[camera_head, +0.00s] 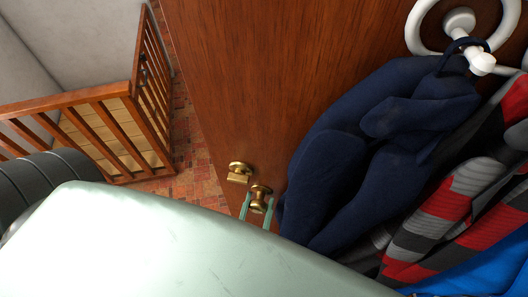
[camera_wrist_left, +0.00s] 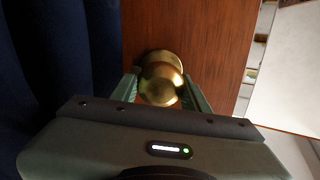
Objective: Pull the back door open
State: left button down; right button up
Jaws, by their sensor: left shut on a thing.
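The back door (camera_head: 245,85) is a brown wooden panel in the middle of the head view. Its brass knob (camera_head: 260,196) sits near the door's edge, just below a brass lock plate (camera_head: 239,172). My left gripper (camera_head: 257,208) has its green fingers on both sides of the knob and is shut on it. In the left wrist view the round knob (camera_wrist_left: 160,80) sits between the fingertips of the left gripper (camera_wrist_left: 161,92), with the door (camera_wrist_left: 210,45) behind it. My left arm covers the lower part of the head view. My right gripper is not in view.
Navy clothing (camera_head: 370,150) and a striped red, grey and black garment (camera_head: 450,215) hang right of the knob from a white hook (camera_head: 470,48). A wooden railing (camera_head: 110,115) stands at left. Red brick floor (camera_head: 190,145) shows between railing and door.

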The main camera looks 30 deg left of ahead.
pick_arm(q)
jog(key=shift+s+d+f, duration=0.1)
jog(key=shift+s+f, duration=0.25)
jog(key=shift+s, duration=0.1)
jog(key=c, duration=0.7)
grip_release()
jog(key=shift+w+r, duration=0.1)
jog(key=shift+w, duration=0.1)
jog(key=shift+s, duration=0.1)
jog(key=b+v, duration=0.2)
jog(key=v, duration=0.5)
jog(key=shift+s+b, duration=0.3)
